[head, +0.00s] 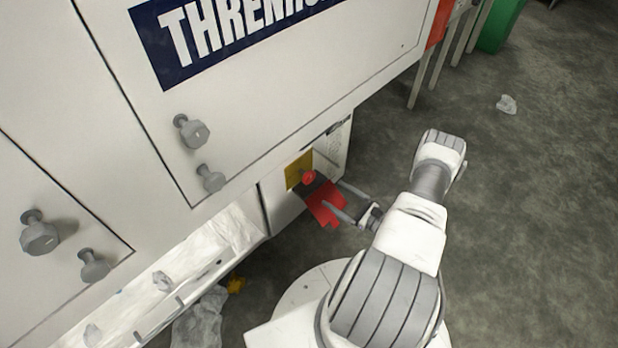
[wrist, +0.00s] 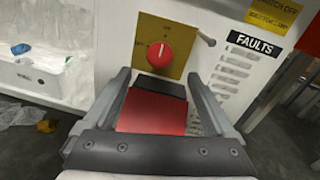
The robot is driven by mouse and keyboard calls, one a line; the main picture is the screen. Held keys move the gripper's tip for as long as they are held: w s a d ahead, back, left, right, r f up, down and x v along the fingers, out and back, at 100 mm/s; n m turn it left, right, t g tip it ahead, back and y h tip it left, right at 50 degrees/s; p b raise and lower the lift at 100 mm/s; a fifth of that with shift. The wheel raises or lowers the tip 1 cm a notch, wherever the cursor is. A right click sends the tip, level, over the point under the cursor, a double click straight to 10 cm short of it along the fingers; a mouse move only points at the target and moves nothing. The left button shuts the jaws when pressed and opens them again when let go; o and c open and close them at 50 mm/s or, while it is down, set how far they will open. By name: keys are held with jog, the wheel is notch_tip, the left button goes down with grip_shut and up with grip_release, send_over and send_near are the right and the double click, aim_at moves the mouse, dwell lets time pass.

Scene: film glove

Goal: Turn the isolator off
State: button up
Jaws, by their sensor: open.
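The isolator is a round red knob (wrist: 160,55) on a yellow plate (wrist: 176,32). A short white mark on the knob points roughly straight up in the wrist view; the plate's small lettering is too small to read. The knob also shows in the head view (head: 309,177). Just below it a red flap with a dark upper part (wrist: 152,112) juts out; the head view shows it too (head: 326,208). My gripper (wrist: 157,76) is open, its fingers either side of the flap in the wrist view, tips below the knob. I cannot tell whether they touch the flap.
The plate is on a white cabinet, beside a FAULTS list (wrist: 232,75). Grey handles (head: 193,131) stick out of the cabinet doors. A open white tray (wrist: 40,76) with crumpled film lies left. Plastic film (head: 200,322) lies on the floor. Floor to the right is mostly clear.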

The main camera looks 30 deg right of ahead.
aim_at(311, 178)
jog(key=b+x, duration=0.2)
jog(key=x, duration=0.9)
jog(key=shift+w+a, duration=0.1)
jog(key=shift+w, duration=0.15)
jog(key=c, duration=1.3)
jog(key=shift+c, duration=0.2)
